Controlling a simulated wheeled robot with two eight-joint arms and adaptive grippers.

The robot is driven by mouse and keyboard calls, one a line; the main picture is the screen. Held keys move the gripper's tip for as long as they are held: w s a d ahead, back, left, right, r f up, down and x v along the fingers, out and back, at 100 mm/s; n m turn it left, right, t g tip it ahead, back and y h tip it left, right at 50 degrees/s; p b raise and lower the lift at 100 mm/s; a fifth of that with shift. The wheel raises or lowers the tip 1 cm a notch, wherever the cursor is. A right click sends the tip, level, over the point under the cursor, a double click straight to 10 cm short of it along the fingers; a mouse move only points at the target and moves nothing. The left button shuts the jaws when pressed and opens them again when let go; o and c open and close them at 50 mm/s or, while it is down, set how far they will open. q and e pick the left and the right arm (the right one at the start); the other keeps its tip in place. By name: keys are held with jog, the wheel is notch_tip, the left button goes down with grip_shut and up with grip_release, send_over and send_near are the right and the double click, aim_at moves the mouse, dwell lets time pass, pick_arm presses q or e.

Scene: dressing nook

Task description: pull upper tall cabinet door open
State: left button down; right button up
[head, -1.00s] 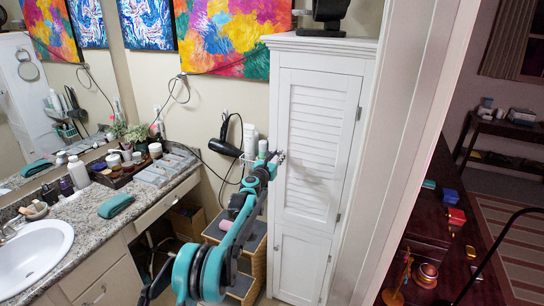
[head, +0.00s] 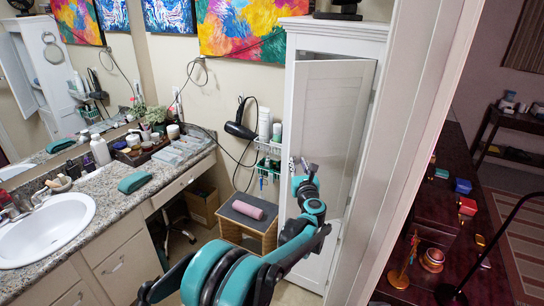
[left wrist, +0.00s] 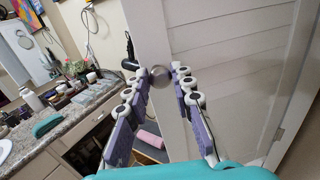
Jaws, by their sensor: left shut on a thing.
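The white tall cabinet (head: 345,32) stands at the centre right. Its upper louvered door (head: 330,110) is partly open, hinged on the right, with a gap along its top edge. In the left wrist view the door (left wrist: 235,70) fills the right side. My left gripper (head: 303,164) is at the door's left edge. In the left wrist view, its fingertips (left wrist: 160,76) are shut on the round door knob (left wrist: 158,79). The lower door is largely hidden behind my left arm. My right gripper is not in view.
A granite counter (head: 110,195) with a sink and toiletries runs along the left. A small wooden step stool (head: 245,222) with a pink roll (head: 248,210) stands left of the cabinet. A wall edge (head: 410,130) is close on the right.

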pick_arm(q)
jog(key=s+d, duration=0.7)
jog(key=shift+s+r, duration=0.2)
jog(key=shift+s, duration=0.2)
jog(key=c, duration=1.7)
grip_release()
jog(key=o, duration=0.4)
jog(key=shift+w+d, duration=0.1)
jog(key=shift+w+f, duration=0.1)
jog(key=shift+f, duration=0.1)
